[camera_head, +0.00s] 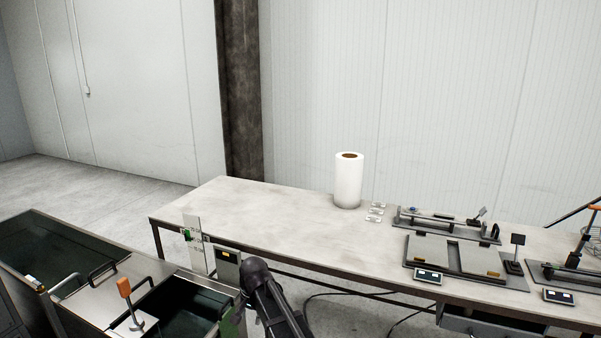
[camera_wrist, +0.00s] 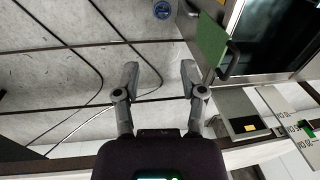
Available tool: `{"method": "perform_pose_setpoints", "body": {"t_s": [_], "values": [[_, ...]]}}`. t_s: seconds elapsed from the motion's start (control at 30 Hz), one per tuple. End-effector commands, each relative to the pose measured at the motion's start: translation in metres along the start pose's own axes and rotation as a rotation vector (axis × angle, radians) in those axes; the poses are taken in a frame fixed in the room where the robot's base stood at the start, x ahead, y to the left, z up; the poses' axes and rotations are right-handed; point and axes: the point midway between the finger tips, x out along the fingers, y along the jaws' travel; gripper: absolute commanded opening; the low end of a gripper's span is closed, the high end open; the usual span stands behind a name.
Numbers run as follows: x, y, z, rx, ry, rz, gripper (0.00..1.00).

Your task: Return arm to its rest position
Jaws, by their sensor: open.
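My gripper (camera_wrist: 159,78) shows in the wrist view with its two fingers spread apart. It is open and nothing is between the fingers. Beneath it is the grey floor (camera_wrist: 75,85) with dark cables running across. In the head view, my dark arm stands at the bottom middle, in front of the long table, and the gripper itself cannot be made out there.
A long table (camera_head: 272,212) bears a white roll (camera_head: 348,182) and several devices to the right. Left stands a tank unit (camera_head: 95,303) with an orange-handled lever (camera_head: 126,290). A control box (camera_head: 227,267) is close beside my arm. A green plate (camera_wrist: 211,42) is right of the fingers.

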Motion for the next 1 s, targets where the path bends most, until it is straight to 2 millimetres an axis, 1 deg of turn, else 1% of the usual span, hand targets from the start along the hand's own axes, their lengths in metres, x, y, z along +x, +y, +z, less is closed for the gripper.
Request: {"method": "perform_pose_setpoints", "body": {"t_s": [0.03, 0.17, 0.2, 0.37, 0.4, 0.57, 0.6, 0.7, 0.8, 0.9, 1.0], "values": [[-0.003, 0.023, 0.001, -0.008, 0.001, 0.007, 0.53], [-0.01, 0.078, -0.003, -0.05, 0.004, 0.029, 0.53], [-0.012, 0.095, -0.003, -0.063, 0.003, 0.037, 0.53], [-0.021, 0.16, 0.001, -0.118, -0.001, 0.064, 0.53], [-0.023, 0.176, 0.003, -0.131, -0.004, 0.071, 0.53], [-0.032, 0.237, 0.015, -0.185, -0.015, 0.098, 0.53], [-0.034, 0.252, 0.019, -0.198, -0.018, 0.104, 0.53], [-0.039, 0.286, 0.03, -0.231, -0.03, 0.117, 0.53], [-0.043, 0.313, 0.04, -0.258, -0.039, 0.127, 0.53], [-0.046, 0.333, 0.048, -0.28, -0.047, 0.135, 0.53], [-0.048, 0.343, 0.053, -0.295, -0.053, 0.14, 0.53]]}}
